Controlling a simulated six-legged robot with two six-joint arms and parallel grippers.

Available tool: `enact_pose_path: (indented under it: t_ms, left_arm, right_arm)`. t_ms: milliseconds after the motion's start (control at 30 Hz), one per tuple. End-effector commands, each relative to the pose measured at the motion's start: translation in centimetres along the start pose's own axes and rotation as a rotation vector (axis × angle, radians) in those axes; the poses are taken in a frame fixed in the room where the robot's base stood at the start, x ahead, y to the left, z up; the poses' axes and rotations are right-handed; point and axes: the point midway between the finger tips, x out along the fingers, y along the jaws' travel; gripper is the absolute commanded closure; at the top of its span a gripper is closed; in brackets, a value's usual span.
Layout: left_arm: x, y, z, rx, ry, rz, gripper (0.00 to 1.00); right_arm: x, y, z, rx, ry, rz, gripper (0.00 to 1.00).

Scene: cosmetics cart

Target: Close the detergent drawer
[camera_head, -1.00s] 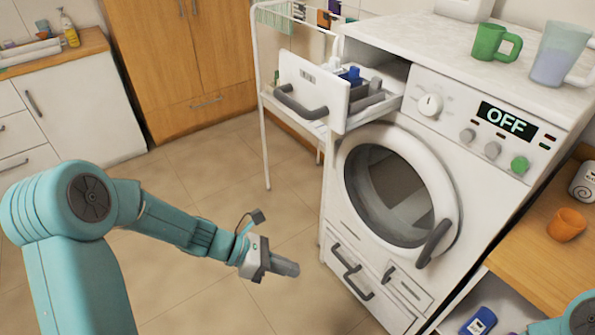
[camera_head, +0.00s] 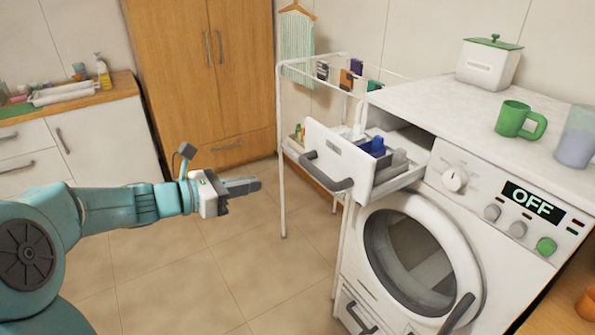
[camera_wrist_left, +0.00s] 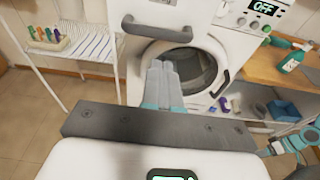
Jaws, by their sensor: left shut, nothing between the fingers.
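The detergent drawer (camera_head: 338,150) is pulled out of the upper left of the washing machine (camera_head: 480,235). Its white front has a dark grey bar handle (camera_head: 327,175). Inside are a blue piece (camera_head: 375,147) and grey dividers. My left gripper (camera_head: 256,185) is shut and empty, in the air to the left of the drawer front and apart from it. In the left wrist view its fingers (camera_wrist_left: 164,70) point towards the machine, below the drawer handle (camera_wrist_left: 157,28). In that view a teal part of my right arm (camera_wrist_left: 295,142) shows at the right; its jaws are unclear.
A white wire rack (camera_head: 282,150) stands just left of the machine, close to the drawer. The round door (camera_head: 415,260) is below the drawer. A green mug (camera_head: 515,118) and a lidded white box (camera_head: 488,65) stand on top. The floor at left is clear.

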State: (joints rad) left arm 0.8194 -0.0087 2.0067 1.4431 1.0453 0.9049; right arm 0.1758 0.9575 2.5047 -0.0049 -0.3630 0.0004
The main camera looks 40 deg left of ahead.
Motion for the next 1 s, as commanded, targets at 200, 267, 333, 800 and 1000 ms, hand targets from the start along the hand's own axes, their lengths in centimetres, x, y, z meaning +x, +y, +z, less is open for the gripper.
enact_pose_path:
  t_ms: [200,267,333,800,1000]
  left_arm:
    - [2.7,0.1,-0.1,-0.007,0.003,-0.002,1.00]
    - [4.0,0.1,-0.1,-0.007,0.003,-0.003,1.00]
    - [5.7,0.1,-0.1,-0.007,0.003,-0.004,1.00]
    - [13.5,0.3,-0.2,-0.005,0.004,-0.003,1.00]
    - [14.1,0.3,-0.3,-0.005,0.003,-0.001,1.00]
  right_arm:
    - [-0.6,-0.2,0.0,0.000,0.000,0.000,0.31]
    - [-0.9,-0.3,0.0,0.000,0.000,0.000,0.31]
    - [-1.2,-0.4,0.0,0.000,0.000,0.000,0.31]
    - [-2.8,-1.0,0.1,0.000,0.000,0.000,0.31]
    - [-2.9,-1.0,0.1,0.000,0.000,0.000,0.31]
